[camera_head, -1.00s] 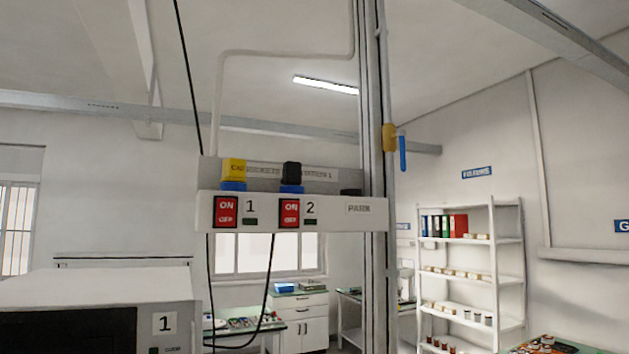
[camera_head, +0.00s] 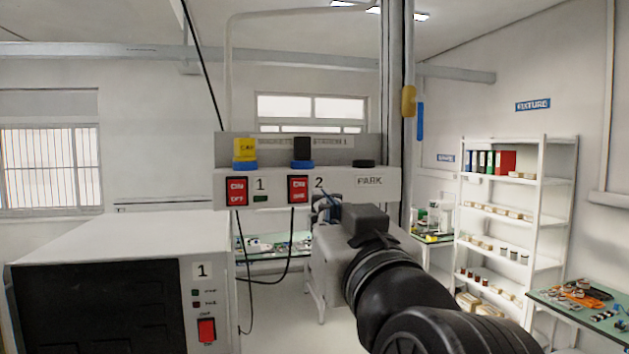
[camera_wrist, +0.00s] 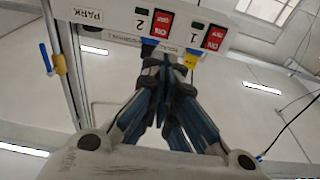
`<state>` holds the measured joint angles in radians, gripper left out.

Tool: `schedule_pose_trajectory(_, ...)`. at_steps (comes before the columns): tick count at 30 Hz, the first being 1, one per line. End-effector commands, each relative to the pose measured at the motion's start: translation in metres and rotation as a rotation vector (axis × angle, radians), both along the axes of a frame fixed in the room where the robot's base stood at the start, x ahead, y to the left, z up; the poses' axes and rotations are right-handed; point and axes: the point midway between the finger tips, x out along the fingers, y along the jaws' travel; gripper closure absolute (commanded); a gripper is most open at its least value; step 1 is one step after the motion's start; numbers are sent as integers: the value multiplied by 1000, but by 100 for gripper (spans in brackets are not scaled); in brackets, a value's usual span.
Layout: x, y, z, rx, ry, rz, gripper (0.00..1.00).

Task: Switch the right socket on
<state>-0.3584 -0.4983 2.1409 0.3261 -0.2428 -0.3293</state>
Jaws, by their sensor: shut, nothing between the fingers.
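The white socket panel (camera_head: 340,186) carries two red ON/OFF rocker switches. The right switch (camera_head: 298,189), beside the number 2, has a black plug (camera_head: 303,150) above it. The left switch (camera_head: 237,191), beside the number 1, has a yellow and blue plug (camera_head: 245,152) above it. My gripper (camera_head: 322,202) is just in front of the panel, at its lower edge, right of the right switch. In the wrist view the panel appears upside down, with my shut, empty gripper (camera_wrist: 165,65) below the right switch (camera_wrist: 161,24). I cannot tell whether the fingers touch the panel.
A white and black cabinet (camera_head: 130,240) marked 1 stands at lower left. A grey post (camera_head: 391,100) with a yellow and blue part (camera_head: 409,101) rises right of the sockets. Dark cables hang below the panel. A shelf rack (camera_head: 510,205) stands at right.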

Motion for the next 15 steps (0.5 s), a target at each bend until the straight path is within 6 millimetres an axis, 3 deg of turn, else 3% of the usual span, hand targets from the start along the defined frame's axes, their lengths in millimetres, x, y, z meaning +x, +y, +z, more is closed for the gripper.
schedule_pose_trajectory(7, 19, 5, 2, -1, 2, -1, 100)
schedule_pose_trajectory(15, 73, 20, 12, -2, 4, -1, 100)
